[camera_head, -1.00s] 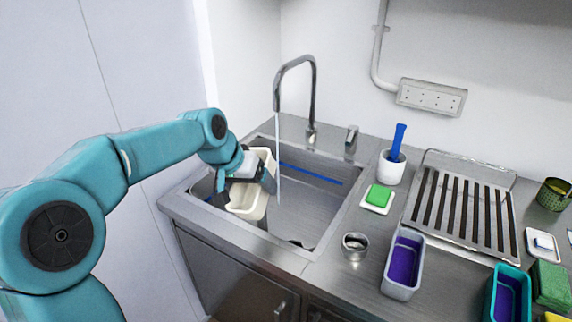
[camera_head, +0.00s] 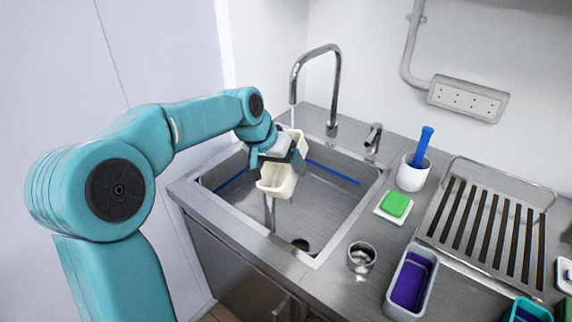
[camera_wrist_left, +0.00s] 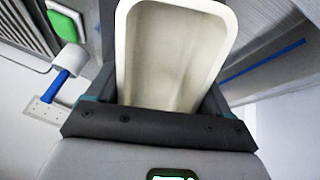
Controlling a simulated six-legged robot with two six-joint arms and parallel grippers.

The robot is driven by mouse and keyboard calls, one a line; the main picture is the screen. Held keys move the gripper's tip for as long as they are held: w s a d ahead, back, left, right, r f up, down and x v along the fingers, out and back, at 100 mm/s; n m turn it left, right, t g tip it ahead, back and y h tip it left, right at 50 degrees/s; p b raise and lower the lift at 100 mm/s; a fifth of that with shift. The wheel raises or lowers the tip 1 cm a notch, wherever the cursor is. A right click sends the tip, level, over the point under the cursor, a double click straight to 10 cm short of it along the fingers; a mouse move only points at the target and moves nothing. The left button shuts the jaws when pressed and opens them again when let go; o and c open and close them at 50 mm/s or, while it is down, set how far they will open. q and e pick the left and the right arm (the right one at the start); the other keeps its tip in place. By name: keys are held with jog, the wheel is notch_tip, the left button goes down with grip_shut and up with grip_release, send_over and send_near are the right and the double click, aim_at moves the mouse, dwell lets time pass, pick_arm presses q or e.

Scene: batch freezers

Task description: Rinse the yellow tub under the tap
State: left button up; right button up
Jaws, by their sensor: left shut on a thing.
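A pale cream-yellow tub (camera_head: 277,182) is held tilted in the air over the sink (camera_head: 328,208), under the tap (camera_head: 336,85). My left gripper (camera_head: 286,158) is shut on it. A thin water stream (camera_head: 292,115) comes down from the spout to the tub's upper end, and water also falls below the tub into the sink. In the left wrist view, the tub (camera_wrist_left: 172,55) fills the space between the fingers, and its pale inside looks empty. My right gripper is out of view.
Right of the sink stand a white cup with a blue-handled brush (camera_head: 413,171), a green sponge (camera_head: 396,204) on a white dish, a small metal cup (camera_head: 361,257), a purple-lined tub (camera_head: 411,283) and a slatted rack (camera_head: 487,222). A tap lever (camera_head: 373,138) rises behind the sink.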

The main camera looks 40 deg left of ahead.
pick_arm(q)
jog(key=shift+w+a+r+p, duration=0.1)
jog(key=shift+w+a+p, duration=0.35)
jog(key=shift+a, duration=0.15)
jog(key=w+a+p, duration=0.1)
jog(key=w+a+f, duration=0.1)
jog(key=w, duration=0.1)
jog(key=shift+a+p, duration=0.3)
jog(key=shift+p, duration=0.1)
jog(key=shift+w+a+p, duration=0.2)
jog(key=shift+a+p, duration=0.05)
jog(key=shift+p, duration=0.05)
jog(key=shift+w+a+f+p, duration=0.25)
jog(key=shift+w+a+p, duration=0.4)
jog(key=shift+w+p, duration=0.05)
jog(key=shift+w+a+f+p, duration=0.2)
jog(key=shift+w+a+p, duration=0.45)
jog(key=shift+w, duration=0.1)
jog(key=shift+w+a+f+p, duration=0.25)
jog(key=shift+w+a+p, duration=0.35)
jog(key=shift+w+p, duration=0.1)
jog(key=shift+d, duration=0.1)
